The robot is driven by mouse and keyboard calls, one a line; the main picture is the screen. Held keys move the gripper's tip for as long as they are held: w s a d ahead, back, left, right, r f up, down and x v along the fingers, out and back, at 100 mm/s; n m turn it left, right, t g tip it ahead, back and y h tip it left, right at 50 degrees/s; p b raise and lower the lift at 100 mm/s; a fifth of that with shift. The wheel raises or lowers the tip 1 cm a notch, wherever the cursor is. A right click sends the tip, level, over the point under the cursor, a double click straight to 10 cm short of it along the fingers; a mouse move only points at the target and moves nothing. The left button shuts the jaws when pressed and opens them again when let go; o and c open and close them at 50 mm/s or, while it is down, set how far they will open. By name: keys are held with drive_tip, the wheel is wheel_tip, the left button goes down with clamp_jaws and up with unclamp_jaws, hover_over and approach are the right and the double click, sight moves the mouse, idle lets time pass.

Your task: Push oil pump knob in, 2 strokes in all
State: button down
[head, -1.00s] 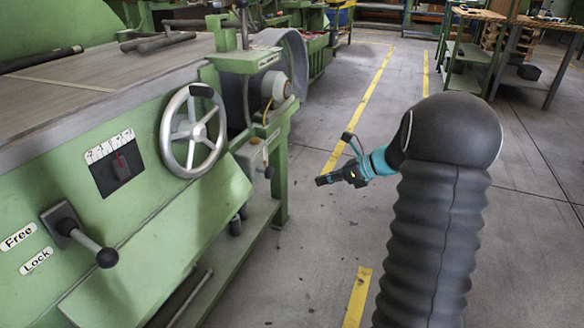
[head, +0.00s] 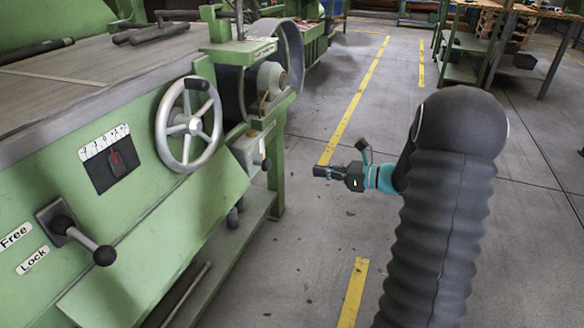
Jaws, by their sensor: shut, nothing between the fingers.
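A small dark knob (head: 266,164) sticks out low at the right end of the green machine (head: 195,215), beside a small pale box (head: 247,152). It looks like the oil pump knob, but it is too small to be sure. My gripper (head: 316,171) is to the right of this knob, in open air over the floor. It is shut and empty, with its fingers pointing left towards the machine. A clear gap shows between the fingertips and the knob in the picture.
The machine carries a grey handwheel (head: 188,124), a dial plate (head: 112,160) and a black-knobbed lever (head: 82,238) by the Free and Lock labels. Bare floor with yellow lines lies to the right. A workbench (head: 500,40) stands at the back right.

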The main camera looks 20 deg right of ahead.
sight(269, 165)
drive_tip(key=x, duration=1.3)
drive_tip(key=shift+w+a+f, duration=0.15)
drive_tip(key=shift+w+a, duration=0.05)
drive_tip(key=shift+w, duration=0.05)
